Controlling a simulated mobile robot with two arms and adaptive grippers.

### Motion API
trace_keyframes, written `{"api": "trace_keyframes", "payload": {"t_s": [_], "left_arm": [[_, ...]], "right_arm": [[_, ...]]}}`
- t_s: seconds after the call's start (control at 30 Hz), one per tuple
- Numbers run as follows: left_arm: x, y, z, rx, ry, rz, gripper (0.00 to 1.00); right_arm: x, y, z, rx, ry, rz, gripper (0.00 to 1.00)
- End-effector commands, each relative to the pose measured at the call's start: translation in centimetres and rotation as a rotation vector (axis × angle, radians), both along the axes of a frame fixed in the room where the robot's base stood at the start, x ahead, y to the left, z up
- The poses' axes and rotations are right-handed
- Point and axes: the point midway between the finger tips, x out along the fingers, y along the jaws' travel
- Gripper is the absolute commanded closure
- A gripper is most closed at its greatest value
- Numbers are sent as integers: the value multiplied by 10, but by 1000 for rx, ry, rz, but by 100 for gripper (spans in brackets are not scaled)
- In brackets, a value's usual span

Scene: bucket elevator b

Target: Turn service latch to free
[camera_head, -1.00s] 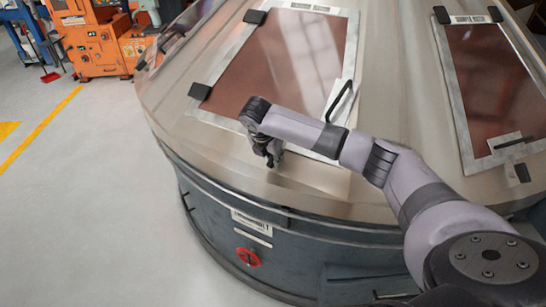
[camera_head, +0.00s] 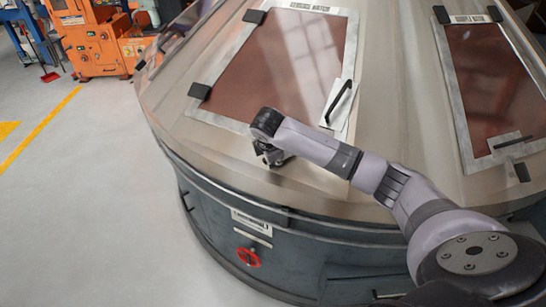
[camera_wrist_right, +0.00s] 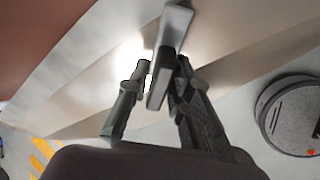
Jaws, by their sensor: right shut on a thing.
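The service hatch (camera_head: 285,60) is a reddish-brown panel in a light frame on the sloping metal cover, with a black bar handle (camera_head: 339,102) at its lower right corner. My right gripper (camera_head: 270,155) is at the cover just below the hatch's lower edge. In the right wrist view, my right gripper (camera_wrist_right: 163,68) is shut on a grey bar, which I take to be the service latch (camera_wrist_right: 175,28). One finger is on each side of it. In the head view the latch is hidden by my gripper and wrist. My left gripper is not in view.
A second hatch (camera_head: 490,85) with a black handle lies to the right. A red round knob (camera_head: 248,257) is on the dark side wall (camera_head: 310,250) below. An orange machine (camera_head: 95,40) stands at the back left. The grey floor (camera_head: 80,200) at left is clear.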

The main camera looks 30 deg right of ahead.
Motion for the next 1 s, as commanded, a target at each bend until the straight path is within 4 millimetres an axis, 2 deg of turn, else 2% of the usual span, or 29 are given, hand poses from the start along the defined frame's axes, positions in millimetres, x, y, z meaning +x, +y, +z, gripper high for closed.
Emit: {"api": "trace_keyframes", "payload": {"t_s": [0.6,1.0], "left_arm": [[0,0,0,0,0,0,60],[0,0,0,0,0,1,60]], "right_arm": [[-1,1,0,152,-282,-445,100],[-1,1,0,202,-375,-590,100]]}}
